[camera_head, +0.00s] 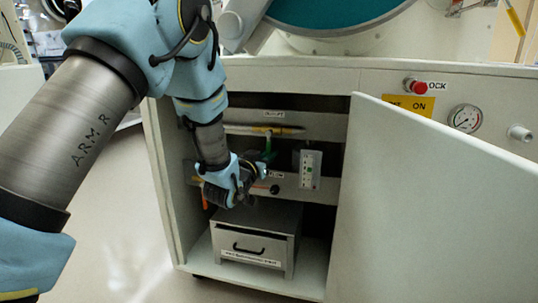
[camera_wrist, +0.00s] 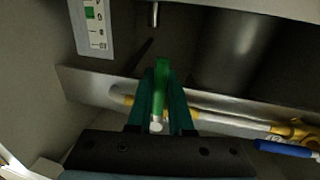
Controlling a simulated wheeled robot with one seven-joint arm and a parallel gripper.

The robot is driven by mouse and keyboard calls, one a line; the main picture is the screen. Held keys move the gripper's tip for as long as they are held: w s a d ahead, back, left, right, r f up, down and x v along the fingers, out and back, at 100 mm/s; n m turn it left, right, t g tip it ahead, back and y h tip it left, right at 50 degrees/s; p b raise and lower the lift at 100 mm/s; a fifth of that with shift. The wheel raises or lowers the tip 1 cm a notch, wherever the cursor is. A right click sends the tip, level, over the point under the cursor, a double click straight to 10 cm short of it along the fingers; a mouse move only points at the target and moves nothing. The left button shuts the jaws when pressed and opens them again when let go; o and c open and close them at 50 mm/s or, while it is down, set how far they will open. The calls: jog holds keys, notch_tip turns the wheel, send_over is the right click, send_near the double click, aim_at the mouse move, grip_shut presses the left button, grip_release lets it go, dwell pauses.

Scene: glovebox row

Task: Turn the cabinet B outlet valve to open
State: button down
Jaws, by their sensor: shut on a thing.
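A green valve lever (camera_wrist: 161,85) stands between the two dark fingers of my gripper (camera_wrist: 161,100) in the wrist view. The fingers are shut on it. The lever points across a pipe (camera_wrist: 215,117) behind it, which has a yellow section. In the head view the green lever (camera_head: 267,150) shows inside the open cabinet, below a horizontal pipe (camera_head: 262,130). My gripper (camera_head: 256,170) reaches in to it from the left, and its fingertips are partly hidden by my wrist. The labels in the cabinet are too small to read surely.
The open cabinet door (camera_head: 430,210) stands at the right. A white box with green marks (camera_head: 310,168) hangs just right of the lever. A grey drawer unit (camera_head: 255,240) sits below my wrist. A blue lever (camera_wrist: 285,148) is at lower right in the wrist view.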

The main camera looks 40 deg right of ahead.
dwell(0.4)
jog(key=shift+s+d+r+n+t+h+b, duration=0.15)
jog(key=shift+s+d+r+n+t+b, duration=0.45)
jog(key=shift+n, duration=1.3)
jog(key=shift+s+d+r+n+t+h+b, duration=0.15)
jog(key=shift+s+d+r+n+h+b, duration=0.4)
jog(key=shift+n, duration=1.35)
jog(key=shift+s+d+r+n+t+y+b, duration=0.1)
jog(key=shift+s+d+n+t+y+b, duration=0.2)
jog(key=shift+s+n, duration=1.1)
jog(key=shift+w+a+n, duration=0.15)
jog(key=shift+w+n, duration=0.35)
jog(key=c, duration=0.8)
grip_release()
jog(key=shift+c, duration=0.2)
jog(key=p+v, duration=0.2)
jog(key=v, duration=0.8)
jog(key=shift+s+a+f, duration=0.2)
jog(key=shift+a, duration=0.15)
